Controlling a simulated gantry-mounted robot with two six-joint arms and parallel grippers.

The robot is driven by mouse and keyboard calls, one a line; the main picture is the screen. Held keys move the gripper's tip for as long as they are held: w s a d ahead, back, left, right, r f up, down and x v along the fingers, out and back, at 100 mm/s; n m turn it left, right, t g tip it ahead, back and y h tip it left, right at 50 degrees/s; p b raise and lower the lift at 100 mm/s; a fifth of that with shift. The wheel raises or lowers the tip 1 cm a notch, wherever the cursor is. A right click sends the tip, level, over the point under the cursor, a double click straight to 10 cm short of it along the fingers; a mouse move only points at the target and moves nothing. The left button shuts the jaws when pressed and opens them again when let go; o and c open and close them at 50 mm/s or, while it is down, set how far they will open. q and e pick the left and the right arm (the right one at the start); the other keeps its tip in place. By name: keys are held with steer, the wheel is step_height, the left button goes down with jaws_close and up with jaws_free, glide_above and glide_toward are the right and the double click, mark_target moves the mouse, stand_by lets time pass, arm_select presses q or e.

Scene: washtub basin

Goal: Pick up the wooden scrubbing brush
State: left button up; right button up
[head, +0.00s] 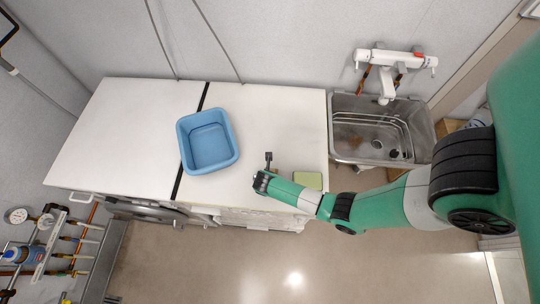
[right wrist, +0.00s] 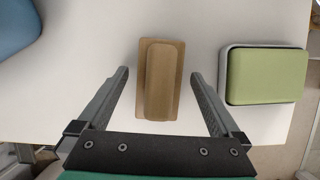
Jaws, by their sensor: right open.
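In the right wrist view, the wooden scrubbing brush (right wrist: 160,80) is a tan block with a raised bar. It lies flat on the white counter. My right gripper (right wrist: 161,75) is open, with one finger to each side of the brush and visible gaps between. The fingers appear apart from it; their height above the counter I cannot tell. In the head view my right gripper (head: 268,158) is over the front right part of the counter, and I cannot make out the brush there. My left gripper is not in view.
A green sponge-like block on a pale base (right wrist: 266,74) lies just right of the brush. A blue basin (head: 208,143) stands to the left on the white counter (head: 130,130). A metal sink (head: 381,129) with a white tap is at the right. The counter's left part is clear.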

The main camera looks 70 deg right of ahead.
steer(key=shift+c, duration=0.3)
steer(key=shift+r, duration=0.1)
steer(key=c, duration=1.4)
